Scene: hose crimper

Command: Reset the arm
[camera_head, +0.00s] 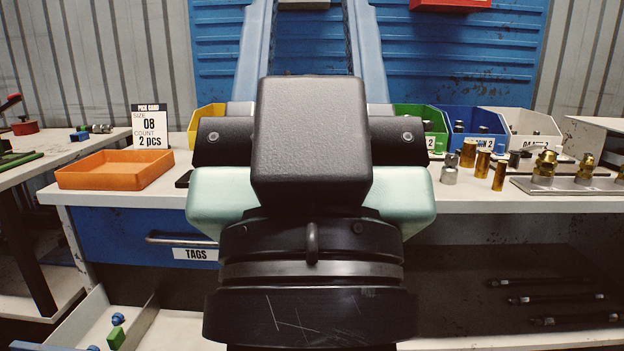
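My own arm (312,145) fills the middle of the head view. A black block and a dark banded joint stand upright close to the camera, with pale green padded parts on both sides. I can make out no gripper fingers, so my gripper is not in view. The arm hides the middle of the workbench (480,203) and what stands there.
An orange tray (115,169) and a "08, 2 pcs" card (150,128) are at left. Green (424,118), blue (470,125) and white (520,124) bins line the bench at right. Brass fittings (500,175) stand in front. A drawer (180,240) labelled TAGS is below.

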